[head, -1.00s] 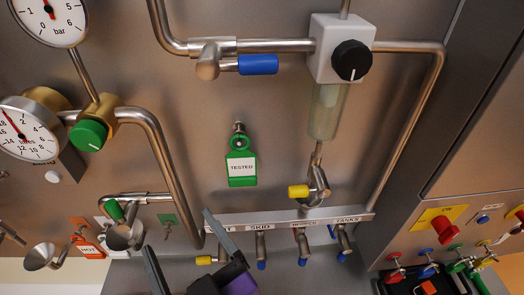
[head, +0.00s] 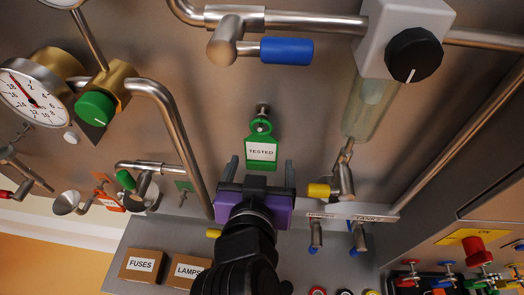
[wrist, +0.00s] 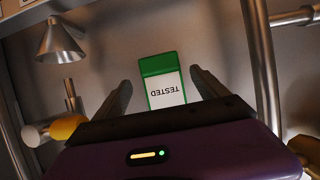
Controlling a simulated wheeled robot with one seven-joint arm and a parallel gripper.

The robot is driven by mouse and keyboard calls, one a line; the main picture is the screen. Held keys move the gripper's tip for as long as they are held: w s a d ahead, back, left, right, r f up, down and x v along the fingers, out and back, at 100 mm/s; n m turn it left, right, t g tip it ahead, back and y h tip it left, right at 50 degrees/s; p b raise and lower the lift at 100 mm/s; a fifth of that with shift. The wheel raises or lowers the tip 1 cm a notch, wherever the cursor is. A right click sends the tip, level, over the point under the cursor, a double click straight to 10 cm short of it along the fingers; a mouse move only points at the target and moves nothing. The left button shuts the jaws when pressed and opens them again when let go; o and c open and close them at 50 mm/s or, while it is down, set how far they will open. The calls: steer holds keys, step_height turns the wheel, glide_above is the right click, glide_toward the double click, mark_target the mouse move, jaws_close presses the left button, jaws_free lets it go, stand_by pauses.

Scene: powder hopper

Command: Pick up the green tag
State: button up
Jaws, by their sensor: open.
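The green tag (head: 262,145) has a white label reading TESTED and hangs from a metal peg on the steel panel. It also shows in the wrist view (wrist: 163,82), upside down, between the two fingers. My gripper (head: 262,168) has a purple body and points up at the tag from below. Its fingers are open and apart, one on each side of the tag's lower end. I cannot tell whether either finger touches the tag. In the wrist view the gripper (wrist: 163,92) holds nothing.
A steel pipe (head: 175,120) runs left of the tag. A yellow-handled valve (head: 335,190) stands close on the right. A blue-handled valve (head: 285,51) is above. An orange tag (head: 108,192) hangs at left. Boxes marked FUSES (head: 142,265) and LAMPS (head: 187,270) stand below.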

mark_target(261, 154)
steer(key=shift+x, duration=1.85)
steer(key=shift+a+r, duration=0.1)
steer(key=c, duration=1.4)
steer(key=shift+r, duration=0.1)
steer(key=shift+r, duration=0.55)
steer(key=s, duration=0.6)
steer(key=s+b, duration=0.1)
steer(key=s, duration=0.5)
steer(key=s+r, duration=0.1)
steer(key=s, duration=0.5)
steer(key=shift+a+r, duration=0.1)
steer(key=shift+a, duration=0.2)
steer(key=shift+r, duration=0.2)
